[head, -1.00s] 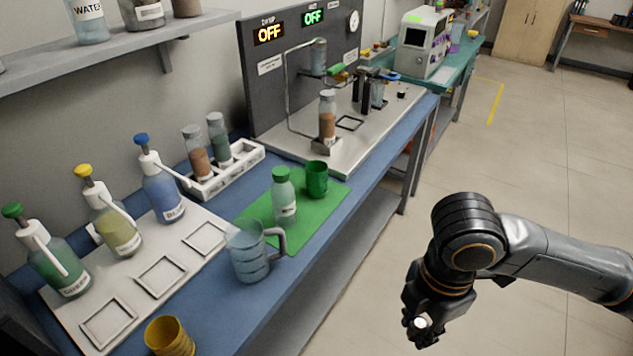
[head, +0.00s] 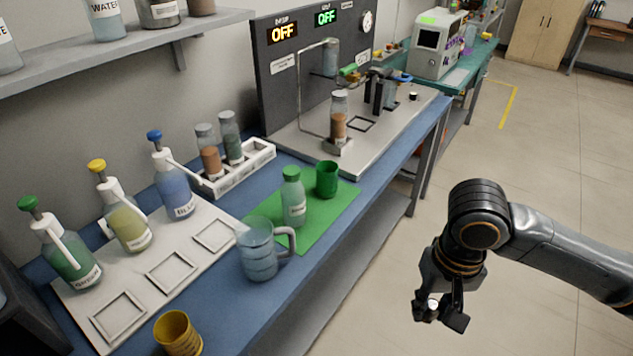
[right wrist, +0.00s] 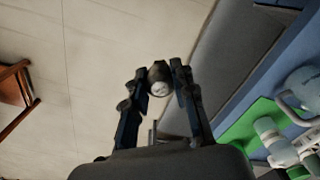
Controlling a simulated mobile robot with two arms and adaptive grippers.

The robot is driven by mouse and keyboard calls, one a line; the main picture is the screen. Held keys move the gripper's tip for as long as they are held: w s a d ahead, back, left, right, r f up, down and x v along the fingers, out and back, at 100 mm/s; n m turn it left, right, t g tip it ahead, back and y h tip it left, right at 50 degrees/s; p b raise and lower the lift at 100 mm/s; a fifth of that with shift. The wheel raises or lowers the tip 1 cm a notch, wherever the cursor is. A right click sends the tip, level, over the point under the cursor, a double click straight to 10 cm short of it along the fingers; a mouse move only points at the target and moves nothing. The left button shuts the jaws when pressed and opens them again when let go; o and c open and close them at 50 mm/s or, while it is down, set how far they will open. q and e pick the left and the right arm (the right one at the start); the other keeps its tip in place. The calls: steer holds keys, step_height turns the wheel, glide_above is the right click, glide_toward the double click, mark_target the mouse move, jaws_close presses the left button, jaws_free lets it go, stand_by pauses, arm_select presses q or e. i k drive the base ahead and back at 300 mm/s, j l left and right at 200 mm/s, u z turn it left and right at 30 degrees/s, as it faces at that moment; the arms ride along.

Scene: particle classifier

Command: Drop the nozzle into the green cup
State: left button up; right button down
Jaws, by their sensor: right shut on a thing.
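The green cup (head: 327,180) stands upright on a green mat (head: 325,217) on the blue bench, behind a green-capped bottle (head: 293,200). My right gripper (head: 437,314) hangs over the floor, in front of the bench and to the right of the cup, well apart from it. It is shut on a small round, light-faced piece, which looks like the nozzle (head: 432,304). In the right wrist view the nozzle (right wrist: 158,82) sits between the two fingertips, dark around a pale face. My left gripper is not in view.
A clear jug (head: 257,255) stands by the mat's near edge, and a yellow cup (head: 178,335) is nearer. A white rack (head: 245,170) with vials is behind the mat. Pump bottles stand on the left. Open floor lies between my right gripper and the bench.

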mark_target(326, 191)
steer(key=i+l+u, duration=0.15)
steer(key=u, duration=0.3)
steer(key=i+l+u, duration=0.1)
steer(key=l+u, duration=0.2)
steer(key=u, duration=0.2)
steer(key=i+l+u, duration=0.1)
steer(key=l+u, duration=0.15)
steer(key=u, duration=0.2)
steer(key=l+u, duration=0.35)
steer(key=l, duration=1.55)
